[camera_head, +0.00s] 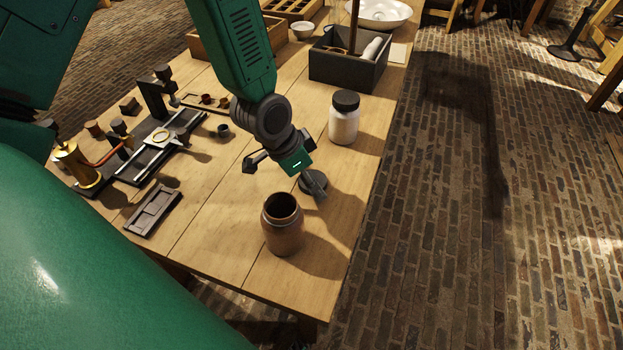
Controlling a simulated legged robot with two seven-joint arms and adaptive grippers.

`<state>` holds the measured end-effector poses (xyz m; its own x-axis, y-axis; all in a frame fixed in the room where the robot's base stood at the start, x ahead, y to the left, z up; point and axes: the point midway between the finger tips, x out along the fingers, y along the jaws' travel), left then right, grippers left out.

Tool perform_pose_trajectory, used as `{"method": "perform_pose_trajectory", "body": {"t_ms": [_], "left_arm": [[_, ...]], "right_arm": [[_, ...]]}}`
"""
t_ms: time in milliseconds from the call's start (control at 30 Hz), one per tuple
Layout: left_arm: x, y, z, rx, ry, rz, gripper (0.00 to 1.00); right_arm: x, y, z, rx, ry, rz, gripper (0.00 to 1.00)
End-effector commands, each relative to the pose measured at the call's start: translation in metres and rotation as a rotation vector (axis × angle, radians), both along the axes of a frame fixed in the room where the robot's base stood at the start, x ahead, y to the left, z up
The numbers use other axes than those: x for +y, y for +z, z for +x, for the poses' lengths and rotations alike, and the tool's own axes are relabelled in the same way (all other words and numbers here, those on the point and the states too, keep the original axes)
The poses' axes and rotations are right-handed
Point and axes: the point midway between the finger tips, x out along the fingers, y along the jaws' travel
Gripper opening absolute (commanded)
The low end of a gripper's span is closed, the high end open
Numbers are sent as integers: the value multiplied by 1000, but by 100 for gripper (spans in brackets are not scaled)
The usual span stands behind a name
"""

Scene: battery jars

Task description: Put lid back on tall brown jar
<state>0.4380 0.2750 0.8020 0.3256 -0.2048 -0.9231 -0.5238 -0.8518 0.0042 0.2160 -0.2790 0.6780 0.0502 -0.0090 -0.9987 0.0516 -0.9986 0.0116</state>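The tall brown jar (283,234) stands upright and uncovered near the table's front right, its dark mouth facing up. A dark round lid (307,187) appears to lie on the table just behind it to the right, partly covered by a gripper finger. My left gripper (284,180) is above and behind the jar, its fingers spread wide. Nothing shows between the fingers. My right gripper is not in view.
A white jar with a black lid (344,122) stands behind, near the right table edge. A dark box (345,72) is farther back. A brass vessel (78,167), metal apparatus and a flat dark tray (153,211) occupy the left. Bare wood (215,215) lies left of the brown jar.

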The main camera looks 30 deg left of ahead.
Motion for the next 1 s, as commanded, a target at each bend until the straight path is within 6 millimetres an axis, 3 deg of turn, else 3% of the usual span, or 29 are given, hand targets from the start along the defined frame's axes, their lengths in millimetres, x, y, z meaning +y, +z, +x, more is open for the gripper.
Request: {"method": "perform_pose_trajectory", "body": {"t_ms": [33, 167, 567, 1000], "left_arm": [[0, 0, 0, 0, -1, 0, 73], [-1, 1, 0, 0, -1, 2, 43], [0, 5, 1, -2, 0, 0, 42], [0, 85, 1, -4, 0, 1, 42]], "right_arm": [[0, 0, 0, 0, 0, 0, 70], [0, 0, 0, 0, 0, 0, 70], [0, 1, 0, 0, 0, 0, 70], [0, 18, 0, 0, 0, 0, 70]]}}
